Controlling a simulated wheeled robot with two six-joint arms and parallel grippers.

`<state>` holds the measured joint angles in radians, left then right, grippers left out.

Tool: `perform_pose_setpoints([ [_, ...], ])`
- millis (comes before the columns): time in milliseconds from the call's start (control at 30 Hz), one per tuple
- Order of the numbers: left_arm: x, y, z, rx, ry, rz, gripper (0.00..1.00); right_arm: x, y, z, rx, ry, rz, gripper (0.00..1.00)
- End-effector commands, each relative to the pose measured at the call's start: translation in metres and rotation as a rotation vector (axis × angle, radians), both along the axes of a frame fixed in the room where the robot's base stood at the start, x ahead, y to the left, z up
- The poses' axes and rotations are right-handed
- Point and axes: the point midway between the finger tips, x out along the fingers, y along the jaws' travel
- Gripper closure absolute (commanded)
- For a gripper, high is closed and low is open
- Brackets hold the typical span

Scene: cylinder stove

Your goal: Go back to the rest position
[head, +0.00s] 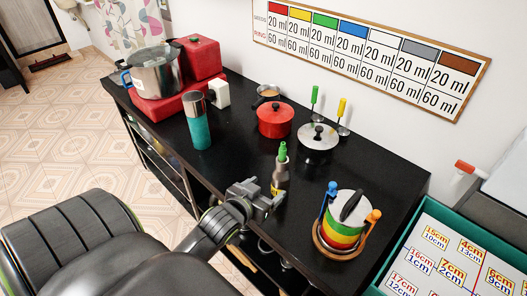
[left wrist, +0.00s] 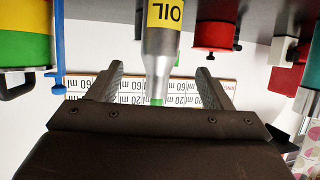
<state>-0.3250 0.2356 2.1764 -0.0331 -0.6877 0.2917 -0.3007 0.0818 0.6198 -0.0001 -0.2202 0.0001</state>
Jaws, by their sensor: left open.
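My left gripper (head: 268,194) is over the front part of the black counter (head: 240,150), at the oil bottle. The oil bottle (head: 281,172) has a green cap and stands upright on the counter. In the left wrist view, which is upside down, the oil bottle (left wrist: 162,40) shows between the two spread fingers of my left gripper (left wrist: 158,88), with space on both sides. The jaws are open and not closed on it. My right gripper is not in view.
A striped pot (head: 343,232) stands right of the gripper, with blue and orange handles beside it. A teal flask (head: 200,130) stands left. A red pot (head: 274,122) and silver pot (head: 318,145) stand behind. A green-rimmed bin (head: 400,250) is at right.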

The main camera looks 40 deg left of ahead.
Motion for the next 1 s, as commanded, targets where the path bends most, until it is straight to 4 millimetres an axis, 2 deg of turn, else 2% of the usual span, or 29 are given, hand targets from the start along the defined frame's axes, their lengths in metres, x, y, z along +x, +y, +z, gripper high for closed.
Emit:
perform_pose_setpoints([
  [767,-0.010,-0.001,0.000,0.002,0.020,0.003,0.27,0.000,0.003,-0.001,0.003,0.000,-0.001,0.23],
  [867,-0.025,-0.001,-0.010,0.011,0.098,0.015,0.27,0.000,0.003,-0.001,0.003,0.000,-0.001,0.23],
  [1000,-0.069,-0.003,-0.033,0.030,0.306,0.035,0.27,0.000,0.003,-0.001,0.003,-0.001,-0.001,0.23],
])
